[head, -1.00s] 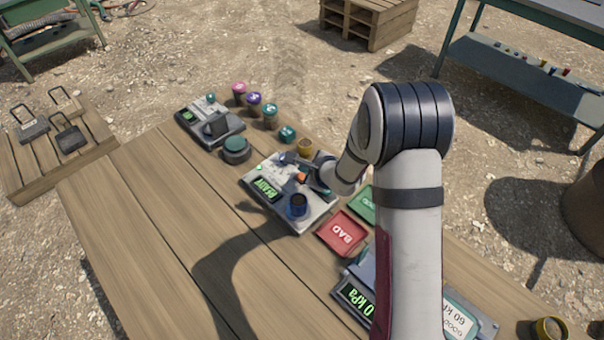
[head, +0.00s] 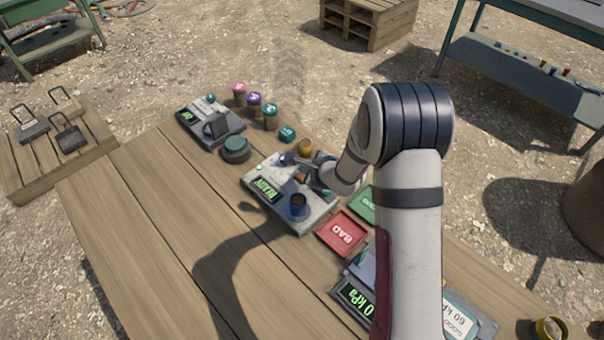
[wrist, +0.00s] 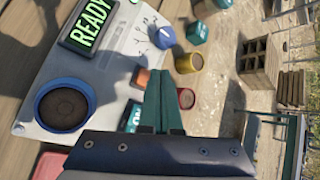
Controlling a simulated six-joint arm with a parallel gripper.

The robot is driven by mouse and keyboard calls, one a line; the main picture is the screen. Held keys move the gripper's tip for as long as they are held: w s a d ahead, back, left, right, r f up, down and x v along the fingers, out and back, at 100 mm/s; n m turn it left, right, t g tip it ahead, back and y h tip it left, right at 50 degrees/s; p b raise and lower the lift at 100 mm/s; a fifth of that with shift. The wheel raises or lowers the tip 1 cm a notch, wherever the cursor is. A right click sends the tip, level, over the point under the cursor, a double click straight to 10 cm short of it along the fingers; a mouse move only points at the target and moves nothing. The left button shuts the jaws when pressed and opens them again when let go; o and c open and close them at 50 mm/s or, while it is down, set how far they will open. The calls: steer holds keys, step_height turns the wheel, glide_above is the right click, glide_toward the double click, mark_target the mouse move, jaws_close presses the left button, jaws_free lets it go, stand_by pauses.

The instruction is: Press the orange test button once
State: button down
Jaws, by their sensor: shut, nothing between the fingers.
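The orange test button (head: 300,178) is on the pale tester with the green READY display (head: 265,189), in the middle of the bench. In the wrist view, the button (wrist: 141,78) shows beside the fingertips, just to their left. My gripper (wrist: 160,74) is shut and empty, its two green fingers together. In the head view, my gripper (head: 313,186) reaches in from the right, low over the tester close to the button. I cannot tell whether the tips touch the button.
A blue cup of brown mud (wrist: 65,105) sits on the tester near the display. A red BAD tray (head: 342,233) and green tray (head: 363,205) lie to the right. Several lidded cups (head: 270,116) stand along the bench's far edge. The front-left boards are clear.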

steer(key=shift+f, duration=0.15)
steer(key=shift+f, duration=0.25)
steer(key=shift+f, duration=0.5)
stand_by(0.5)
stand_by(0.4)
steer(key=shift+r, duration=0.95)
steer(key=shift+r, duration=2.5)
